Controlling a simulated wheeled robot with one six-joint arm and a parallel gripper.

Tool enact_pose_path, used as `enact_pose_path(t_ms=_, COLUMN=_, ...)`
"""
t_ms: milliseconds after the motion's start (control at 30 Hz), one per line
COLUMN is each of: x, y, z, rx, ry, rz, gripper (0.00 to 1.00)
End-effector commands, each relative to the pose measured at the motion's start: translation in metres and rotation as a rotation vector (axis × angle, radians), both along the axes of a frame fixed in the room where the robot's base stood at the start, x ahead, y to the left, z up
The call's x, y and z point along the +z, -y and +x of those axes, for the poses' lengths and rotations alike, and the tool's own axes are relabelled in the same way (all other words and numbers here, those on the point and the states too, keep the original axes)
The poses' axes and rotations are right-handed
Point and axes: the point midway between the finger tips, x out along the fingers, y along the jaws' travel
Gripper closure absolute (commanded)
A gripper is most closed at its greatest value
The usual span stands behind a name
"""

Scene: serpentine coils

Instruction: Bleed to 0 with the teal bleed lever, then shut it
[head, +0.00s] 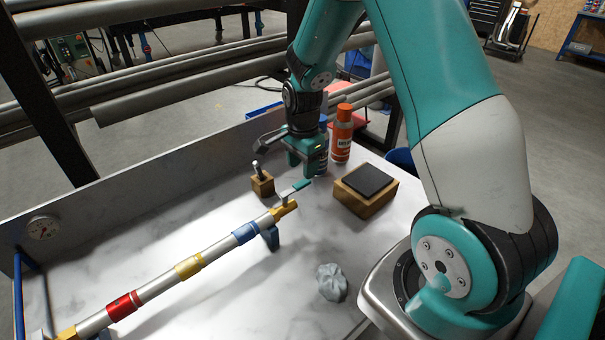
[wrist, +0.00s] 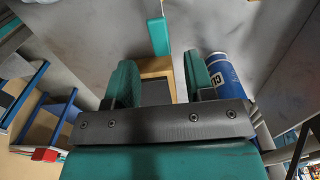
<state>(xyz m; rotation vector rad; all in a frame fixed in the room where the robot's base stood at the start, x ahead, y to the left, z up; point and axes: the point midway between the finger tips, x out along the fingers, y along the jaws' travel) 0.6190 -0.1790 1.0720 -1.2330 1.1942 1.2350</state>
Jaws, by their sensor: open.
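In the wrist view a teal bar (wrist: 158,36), which looks like the lever, lies beyond the two open fingers (wrist: 160,80). The round dial gauge (head: 42,228) stands at the left; its reading is too small to tell.
A wooden block with a dark pad (head: 365,190) is right of the lever. A small wooden block with a metal pin (head: 262,184) is left of my gripper. An orange bottle (head: 342,134) and a blue can (wrist: 224,76) stand close behind. A grey crumpled cloth (head: 331,283) lies in front.

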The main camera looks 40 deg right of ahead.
Motion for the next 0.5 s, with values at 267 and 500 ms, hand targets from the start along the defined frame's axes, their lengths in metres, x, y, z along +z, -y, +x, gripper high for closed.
enact_pose_path(t_ms=267, x=-0.038, y=0.0, z=0.0, rx=0.001, ry=-0.001, rz=0.001, gripper=0.51)
enact_pose_path(t_ms=500, x=-0.046, y=0.0, z=0.0, rx=0.001, ry=0.002, rz=0.0, gripper=0.51)
